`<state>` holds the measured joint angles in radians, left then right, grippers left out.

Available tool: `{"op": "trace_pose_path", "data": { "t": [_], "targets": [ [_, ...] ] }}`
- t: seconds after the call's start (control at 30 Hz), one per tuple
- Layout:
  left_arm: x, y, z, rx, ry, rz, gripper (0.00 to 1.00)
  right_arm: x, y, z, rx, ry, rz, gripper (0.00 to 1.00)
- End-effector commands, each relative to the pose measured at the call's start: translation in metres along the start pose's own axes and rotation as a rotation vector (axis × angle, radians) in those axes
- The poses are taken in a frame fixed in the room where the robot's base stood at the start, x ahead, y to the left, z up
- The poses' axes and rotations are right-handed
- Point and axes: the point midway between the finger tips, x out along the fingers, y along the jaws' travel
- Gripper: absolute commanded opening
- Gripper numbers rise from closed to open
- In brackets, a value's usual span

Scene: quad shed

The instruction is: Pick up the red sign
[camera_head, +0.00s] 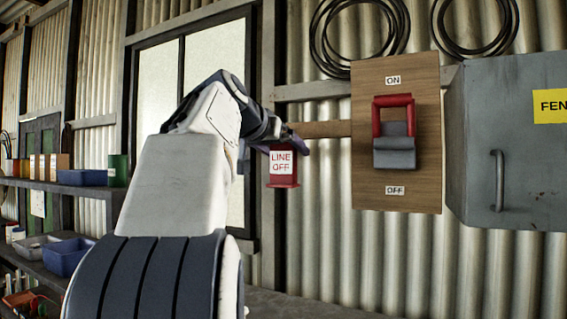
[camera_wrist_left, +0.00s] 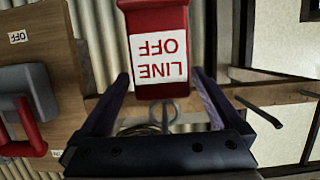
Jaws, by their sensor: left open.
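The red sign (camera_head: 284,166), with a white "LINE OFF" label, hangs upright on the wall to the left of the wooden switch board. In the left wrist view the red sign (camera_wrist_left: 158,14) appears upside down. My left gripper (camera_head: 296,142) is at the top of the sign in the head view. In the left wrist view my left gripper (camera_wrist_left: 160,76) is open, with one dark finger on each side of the sign's top part. I see gaps beside the sign, so it is not clamped. My right gripper is in neither view.
The wooden board (camera_head: 367,140) carries a switch with a red handle (camera_head: 376,116), between ON and OFF labels. A grey metal cabinet (camera_head: 515,175) stands out at the right. Coiled cables (camera_head: 318,45) hang above. Shelves with a blue bin (camera_head: 66,256) are at left.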

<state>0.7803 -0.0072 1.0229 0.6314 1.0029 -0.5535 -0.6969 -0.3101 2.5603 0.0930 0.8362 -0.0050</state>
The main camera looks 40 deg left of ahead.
Motion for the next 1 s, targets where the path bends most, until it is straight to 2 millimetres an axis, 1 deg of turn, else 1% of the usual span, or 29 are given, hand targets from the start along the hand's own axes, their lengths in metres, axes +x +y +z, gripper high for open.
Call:
{"op": "trace_pose_path", "data": {
  "t": [0.03,0.1,0.2,0.3,0.47,0.5,0.57,0.6,0.67,0.7,1.0],
  "targets": [
    [0.008,0.0,-0.004,-0.002,-0.006,0.004,1.0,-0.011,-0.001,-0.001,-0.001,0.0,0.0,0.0],
    [0.019,-0.001,-0.004,-0.002,-0.005,0.003,1.0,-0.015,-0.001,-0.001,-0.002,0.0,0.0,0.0],
    [0.029,-0.002,-0.003,-0.001,-0.002,0.0,1.0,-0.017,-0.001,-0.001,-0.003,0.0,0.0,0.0],
    [0.034,-0.002,-0.001,-0.002,-0.002,-0.002,1.0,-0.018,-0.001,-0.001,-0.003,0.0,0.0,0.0],
    [0.034,-0.004,0.0,-0.002,-0.001,-0.004,1.0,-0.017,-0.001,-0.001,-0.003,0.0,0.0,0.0],
    [0.034,-0.004,0.0,-0.002,-0.001,-0.004,0.96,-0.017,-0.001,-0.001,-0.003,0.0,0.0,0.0],
    [0.034,-0.004,0.0,-0.002,-0.001,-0.004,0.73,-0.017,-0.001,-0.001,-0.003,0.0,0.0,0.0],
    [0.034,-0.004,0.0,-0.002,-0.001,-0.004,0.58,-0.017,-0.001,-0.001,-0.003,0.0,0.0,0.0],
    [0.034,-0.004,-0.001,-0.002,-0.001,-0.004,0.35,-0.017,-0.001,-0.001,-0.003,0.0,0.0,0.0],
    [0.034,-0.004,-0.001,-0.002,-0.001,-0.004,0.2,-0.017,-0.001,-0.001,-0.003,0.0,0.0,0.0],
    [0.033,-0.003,-0.002,-0.002,0.0,-0.004,0.19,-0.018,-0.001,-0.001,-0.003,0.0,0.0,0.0]
  ]
}}
